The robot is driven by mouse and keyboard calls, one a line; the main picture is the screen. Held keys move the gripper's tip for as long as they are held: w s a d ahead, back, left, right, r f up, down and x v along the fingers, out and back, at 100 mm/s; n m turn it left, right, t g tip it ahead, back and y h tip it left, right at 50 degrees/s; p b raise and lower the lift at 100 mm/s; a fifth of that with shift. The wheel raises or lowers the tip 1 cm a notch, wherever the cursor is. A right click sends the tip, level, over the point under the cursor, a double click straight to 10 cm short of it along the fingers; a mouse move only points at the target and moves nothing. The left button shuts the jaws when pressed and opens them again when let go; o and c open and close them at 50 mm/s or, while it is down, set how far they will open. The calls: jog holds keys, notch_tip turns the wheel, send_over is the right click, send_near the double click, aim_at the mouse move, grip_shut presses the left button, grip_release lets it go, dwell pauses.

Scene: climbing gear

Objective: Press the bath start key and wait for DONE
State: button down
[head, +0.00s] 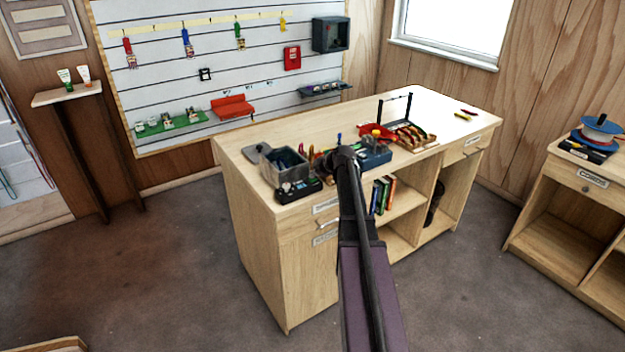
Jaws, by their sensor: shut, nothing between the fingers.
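The bath, a grey open-topped tank (284,166), stands at the near left end of the wooden workbench. A dark control box (298,189) sits at its front, by the bench edge. Its key and any display text are too small to read. My arm reaches up from the bottom of the head view, and my gripper (330,163) is at its far end, just right of the bath and control box. It is shut and empty. The fingertips are small and partly lost against the dark items behind. I cannot see contact with the box.
A grey lid (259,152) lies left of the tank. A blue box (374,158), a red item (377,131) and a wooden rack (412,138) stand right of my gripper. The bench's right end is mostly clear. A slatted wall (170,80) with hanging gear is behind.

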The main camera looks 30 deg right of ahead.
jog(key=shift+f, duration=0.1)
dwell(0.6)
jog(key=shift+r+p, duration=0.8)
jog(key=shift+r, duration=0.05)
jog(key=shift+r+p, duration=2.5)
jog(key=shift+r, duration=0.05)
jog(key=s+a+f+m+g, duration=0.25)
jog(key=s+a, duration=0.35)
jog(key=a, duration=0.4)
jog(key=s+a+f+m+g, duration=0.1)
jog(key=s+a+m+g, duration=0.15)
jog(key=s+a, duration=0.5)
jog(key=s+a+f+m+g, duration=0.2)
jog(key=s+a+m, duration=0.15)
jog(key=a, duration=0.85)
jog(key=s+a+m+g+h, duration=0.2)
jog(key=s+a, duration=0.3)
jog(key=s, duration=0.5)
jog(key=shift+a+f+m, duration=0.15)
jog(key=shift+m, duration=0.5)
